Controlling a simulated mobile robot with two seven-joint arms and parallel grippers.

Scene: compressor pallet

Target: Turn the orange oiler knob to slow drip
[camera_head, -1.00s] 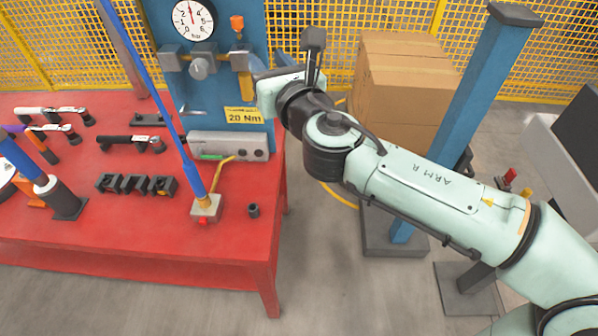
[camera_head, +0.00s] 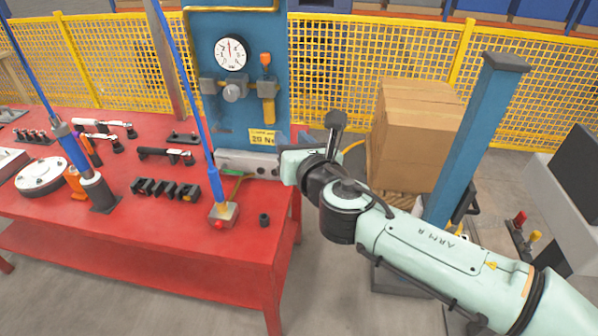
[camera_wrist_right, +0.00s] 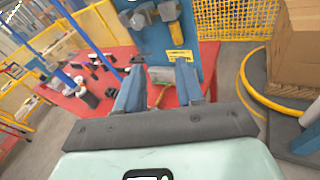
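The orange oiler knob (camera_head: 265,59) sits on top of the yellow oiler body (camera_head: 268,90), right of the gauge on the blue panel (camera_head: 210,110). My right gripper (camera_head: 290,142) is at the panel's lower right edge, below the oiler and apart from the knob. Its hand hides most of the fingers in the head view. In the right wrist view my right gripper (camera_wrist_right: 159,82) shows two spread blue-grey fingers with nothing between them. The knob cannot be made out there. My left gripper is not in view.
A red table (camera_head: 240,250) holds several tools and a small grey box (camera_head: 223,214) with a blue rod rising from it. A yellow label (camera_head: 262,137) is on the panel. Yellow mesh fence is behind.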

